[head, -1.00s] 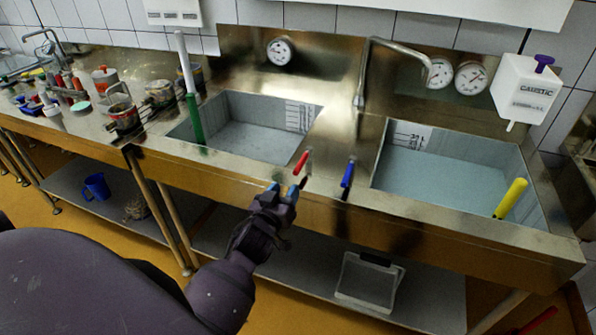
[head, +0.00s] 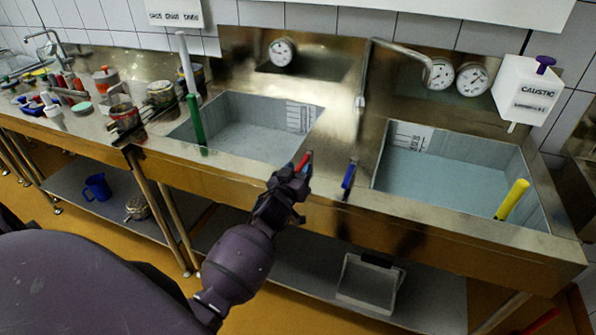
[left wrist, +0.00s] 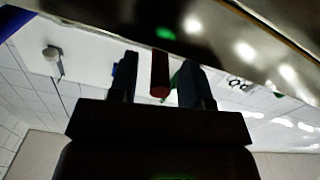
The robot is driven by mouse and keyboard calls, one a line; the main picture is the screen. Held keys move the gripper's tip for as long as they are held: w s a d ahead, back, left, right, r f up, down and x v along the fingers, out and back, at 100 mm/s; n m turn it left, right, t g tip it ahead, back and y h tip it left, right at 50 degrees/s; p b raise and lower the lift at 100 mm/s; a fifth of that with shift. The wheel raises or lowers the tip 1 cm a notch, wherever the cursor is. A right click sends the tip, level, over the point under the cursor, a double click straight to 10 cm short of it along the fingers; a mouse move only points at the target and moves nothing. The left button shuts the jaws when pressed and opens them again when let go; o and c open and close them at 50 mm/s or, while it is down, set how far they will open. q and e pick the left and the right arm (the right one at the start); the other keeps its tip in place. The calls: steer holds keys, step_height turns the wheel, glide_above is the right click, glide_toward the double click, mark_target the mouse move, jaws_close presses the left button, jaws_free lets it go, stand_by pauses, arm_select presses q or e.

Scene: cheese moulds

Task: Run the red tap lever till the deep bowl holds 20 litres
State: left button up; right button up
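The red tap lever (head: 304,159) stands on the front ledge of the steel sink unit. My left gripper (head: 293,172) is right at it; in the left wrist view the red lever (left wrist: 160,75) shows between the two fingers (left wrist: 159,85), with gaps at both sides, so the gripper looks open. The left bowl (head: 240,137) and right bowl (head: 440,178) each have a level scale on the back wall. I cannot tell surely which is the deep one, nor read a level. My right gripper is not in view.
A blue lever (head: 348,175) stands just right of the red one. Dials (head: 472,78) and a caustic dispenser (head: 527,90) are behind. Jars crowd the left counter.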

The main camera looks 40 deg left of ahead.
arm_select(q)
jaws_close()
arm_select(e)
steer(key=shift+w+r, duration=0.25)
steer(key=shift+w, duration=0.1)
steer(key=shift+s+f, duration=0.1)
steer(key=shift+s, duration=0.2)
